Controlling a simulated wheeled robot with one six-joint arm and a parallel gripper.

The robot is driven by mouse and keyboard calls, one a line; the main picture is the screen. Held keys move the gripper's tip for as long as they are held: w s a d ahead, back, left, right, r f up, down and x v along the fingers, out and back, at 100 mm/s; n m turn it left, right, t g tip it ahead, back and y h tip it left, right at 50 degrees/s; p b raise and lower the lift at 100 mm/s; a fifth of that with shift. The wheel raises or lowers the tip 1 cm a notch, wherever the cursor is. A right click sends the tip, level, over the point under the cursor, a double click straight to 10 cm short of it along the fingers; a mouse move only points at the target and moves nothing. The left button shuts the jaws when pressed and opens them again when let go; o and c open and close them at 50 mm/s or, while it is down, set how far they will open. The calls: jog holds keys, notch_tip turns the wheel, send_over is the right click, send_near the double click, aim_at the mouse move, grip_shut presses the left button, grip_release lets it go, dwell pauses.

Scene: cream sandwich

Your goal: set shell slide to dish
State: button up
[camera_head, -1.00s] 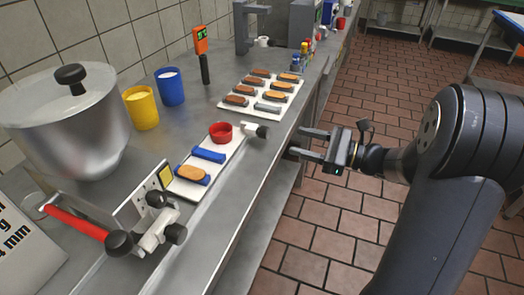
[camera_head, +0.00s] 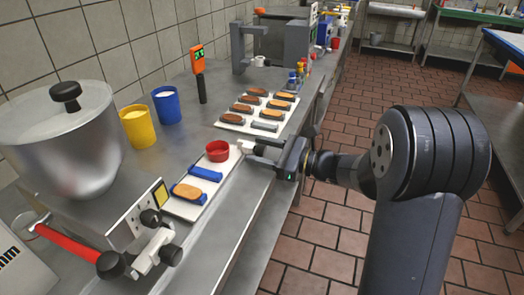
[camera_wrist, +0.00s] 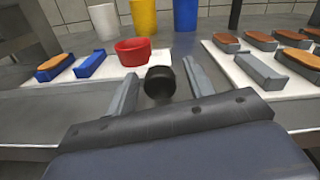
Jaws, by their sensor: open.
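A white slide board (camera_head: 172,205) lies along the counter's front edge, carrying two blue holders. The nearer holder bears a brown-topped shell (camera_head: 186,191); the other holder (camera_head: 205,173) is empty. A red dish (camera_head: 217,151) sits at the board's far end, and shows in the wrist view (camera_wrist: 131,51). A black knob (camera_wrist: 160,82) stands beside the dish. My gripper (camera_head: 257,151) is open at that end. In the wrist view its fingers (camera_wrist: 160,70) lie on both sides of the knob, with gaps visible. My gripper mostly hides the knob in the head view.
A white tray (camera_head: 228,121) of several shells lies beyond the board. A metal pot (camera_head: 65,145), yellow cup (camera_head: 137,127), blue cup (camera_head: 167,106) and orange thermometer (camera_head: 197,60) stand behind. A lever fixture with a red handle (camera_head: 68,241) is at the near end.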

grip_shut()
dwell(0.5)
